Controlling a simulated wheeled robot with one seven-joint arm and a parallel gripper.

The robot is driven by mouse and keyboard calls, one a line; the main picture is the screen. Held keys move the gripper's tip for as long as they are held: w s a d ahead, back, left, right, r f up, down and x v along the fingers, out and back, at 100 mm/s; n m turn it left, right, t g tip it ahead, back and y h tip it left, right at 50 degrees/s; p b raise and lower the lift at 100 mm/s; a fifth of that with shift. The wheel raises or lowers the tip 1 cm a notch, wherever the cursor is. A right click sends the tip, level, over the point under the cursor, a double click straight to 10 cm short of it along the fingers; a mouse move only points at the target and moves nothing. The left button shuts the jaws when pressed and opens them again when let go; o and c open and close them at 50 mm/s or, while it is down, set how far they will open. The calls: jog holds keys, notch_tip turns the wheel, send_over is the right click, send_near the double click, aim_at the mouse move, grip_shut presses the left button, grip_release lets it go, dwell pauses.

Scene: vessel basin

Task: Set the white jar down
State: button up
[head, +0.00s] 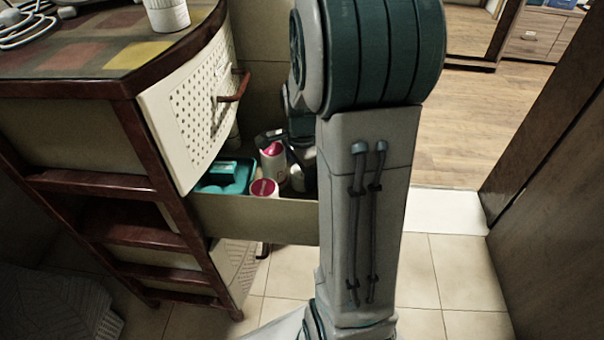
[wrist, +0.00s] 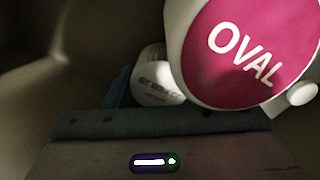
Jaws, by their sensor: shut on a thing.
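My gripper (head: 290,150) is low inside the open drawer (head: 250,217), partly hidden behind my arm in the head view. It is shut on the white jar (head: 297,178), which shows as a small pale patch below it. In the wrist view the white jar (wrist: 157,82) has faint lettering and sits just beyond the gripper's edge, partly covered. The fingertips themselves are hard to make out. A white container with a pink lid (wrist: 250,48) marked OVAL is very close on the right of the wrist view.
Two pink-lidded containers (head: 264,187) (head: 273,150) and a teal box (head: 226,176) stand in the drawer left of my gripper. A perforated drawer front (head: 190,105) is above. Another white container (head: 167,14) stands on the cabinet top. Tiled floor (head: 460,280) is clear at right.

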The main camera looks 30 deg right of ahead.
jog(key=shift+f, duration=0.1)
jog(key=o, duration=1)
notch_tip(320, 180, up, 12)
jog(key=p, duration=0.4)
jog(key=shift+p, duration=0.35)
